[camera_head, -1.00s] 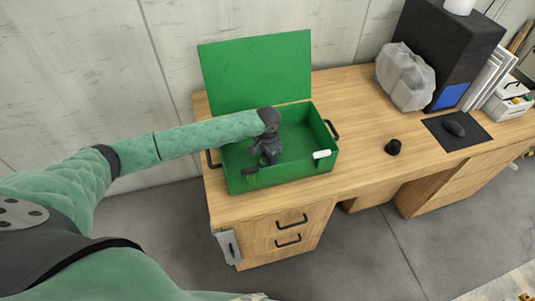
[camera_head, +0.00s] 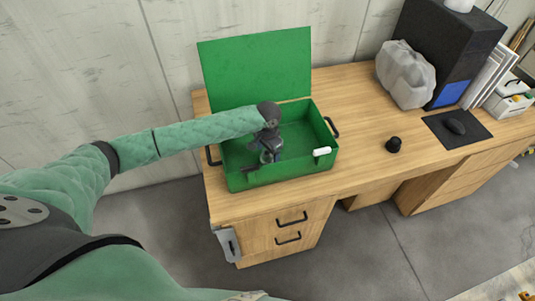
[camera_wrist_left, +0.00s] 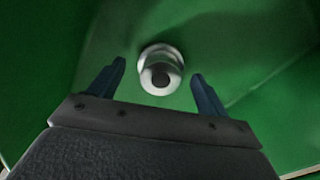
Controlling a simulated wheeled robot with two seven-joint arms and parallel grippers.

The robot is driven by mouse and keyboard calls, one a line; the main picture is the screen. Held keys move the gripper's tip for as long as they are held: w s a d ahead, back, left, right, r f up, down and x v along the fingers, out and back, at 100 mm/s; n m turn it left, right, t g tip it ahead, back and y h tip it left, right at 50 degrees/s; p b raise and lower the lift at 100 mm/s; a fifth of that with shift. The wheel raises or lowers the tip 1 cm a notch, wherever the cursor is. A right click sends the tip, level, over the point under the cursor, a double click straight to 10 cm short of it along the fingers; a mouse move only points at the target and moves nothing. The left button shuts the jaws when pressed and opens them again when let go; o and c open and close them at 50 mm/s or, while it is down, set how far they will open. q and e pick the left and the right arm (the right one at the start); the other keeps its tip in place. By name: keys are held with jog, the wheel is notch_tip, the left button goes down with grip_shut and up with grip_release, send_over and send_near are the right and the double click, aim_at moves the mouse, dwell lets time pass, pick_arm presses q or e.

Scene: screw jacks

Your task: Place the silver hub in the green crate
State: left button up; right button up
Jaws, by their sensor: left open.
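The silver hub (camera_wrist_left: 161,69) is a shiny round piece with a dark centre hole. In the left wrist view it lies against green crate surface, between and slightly beyond my fingertips, with a gap on each side. The green crate (camera_head: 292,171) stands on the desk with its lid up at the back. My left gripper (camera_head: 267,154) reaches down inside the crate. Its two fingers, also seen in the left wrist view (camera_wrist_left: 158,85), are open and apart from the hub. In the head view the gripper mostly hides the hub. My right gripper is not in view.
The wooden desk (camera_head: 358,118) is clear around a small black cylinder (camera_head: 393,145). A mouse (camera_head: 455,127) on a dark mat, a grey wrapped lump (camera_head: 404,75) and a black box (camera_head: 445,45) stand to the right. The raised lid (camera_head: 255,70) borders the crate's back.

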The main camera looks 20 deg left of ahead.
aim_at(268, 153)
pick_arm(q)
notch_tip(268, 153, up, 11)
jog(key=b, duration=0.2)
jog(key=shift+b, duration=0.35)
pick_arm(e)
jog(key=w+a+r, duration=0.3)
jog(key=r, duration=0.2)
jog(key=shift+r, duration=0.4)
